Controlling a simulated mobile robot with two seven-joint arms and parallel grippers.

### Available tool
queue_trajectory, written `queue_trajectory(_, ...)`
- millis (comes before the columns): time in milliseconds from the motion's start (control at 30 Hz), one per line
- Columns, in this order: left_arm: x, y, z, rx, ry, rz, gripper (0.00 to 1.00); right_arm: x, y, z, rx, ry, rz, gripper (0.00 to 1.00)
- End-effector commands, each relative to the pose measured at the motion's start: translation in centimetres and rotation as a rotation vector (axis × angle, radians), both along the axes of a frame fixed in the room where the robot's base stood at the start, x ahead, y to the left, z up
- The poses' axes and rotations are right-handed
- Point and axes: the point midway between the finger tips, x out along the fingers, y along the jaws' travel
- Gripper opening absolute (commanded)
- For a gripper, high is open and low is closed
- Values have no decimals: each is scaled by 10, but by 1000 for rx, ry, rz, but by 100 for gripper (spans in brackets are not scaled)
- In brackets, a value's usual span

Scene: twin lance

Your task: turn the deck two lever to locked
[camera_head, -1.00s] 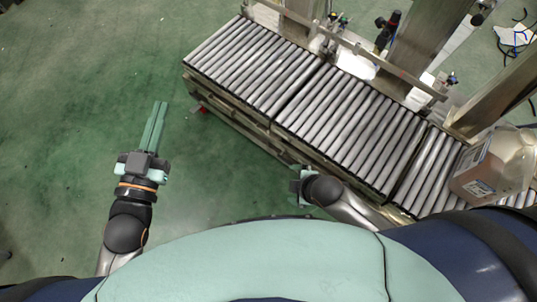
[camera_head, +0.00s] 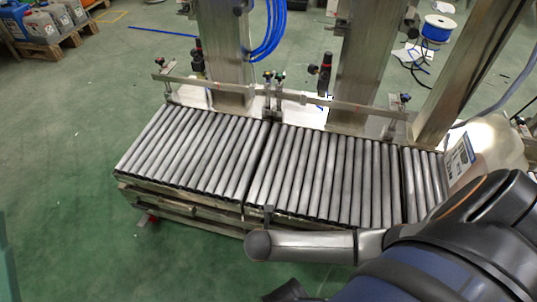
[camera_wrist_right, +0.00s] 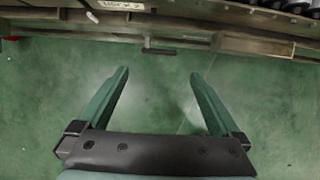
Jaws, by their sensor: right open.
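My right gripper (camera_wrist_right: 158,105) is open and empty in the right wrist view, its two green fingers apart over the green floor. A short dark bar (camera_wrist_right: 158,51) sits just beyond the fingertips, by the lower edge of the conveyor frame, apart from them. It may be the deck two lever; I cannot tell which way it is set. In the head view my right arm hides that gripper. A green strip (camera_head: 6,262) at the left edge may be part of my left gripper; its jaws cannot be made out.
The roller conveyor (camera_head: 190,150) runs across the middle, with metal posts (camera_head: 362,65) and a rail behind. A pale container (camera_head: 490,150) stands at its right end. A white label (camera_wrist_right: 122,5) is on the frame.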

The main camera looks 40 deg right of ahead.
Motion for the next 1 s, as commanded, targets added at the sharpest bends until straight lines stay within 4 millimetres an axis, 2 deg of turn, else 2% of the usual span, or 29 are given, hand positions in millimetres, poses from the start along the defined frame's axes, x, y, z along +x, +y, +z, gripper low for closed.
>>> queue_trajectory(33, 0, -1, -12, -4, 6, -6, 0, 2, -3, -15, -1, 1, -3, 100)
queue_trajectory(200, 2, -3, -37, -16, 26, -27, 0, 11, -13, -49, 1, 1, -2, 100)
queue_trajectory(433, 3, -6, -63, -1, 36, -26, 0, 21, -24, -84, 3, 0, -2, 100)
queue_trajectory(633, 3, -7, -74, 11, 39, -20, 0, 26, -29, -97, 4, -2, -2, 100)
queue_trajectory(967, 4, -8, -75, 15, 43, -18, 0, 26, -30, -98, 4, -2, -2, 100)
queue_trajectory(1000, 4, -8, -75, 15, 43, -18, 0, 26, -30, -98, 4, -2, -2, 98)
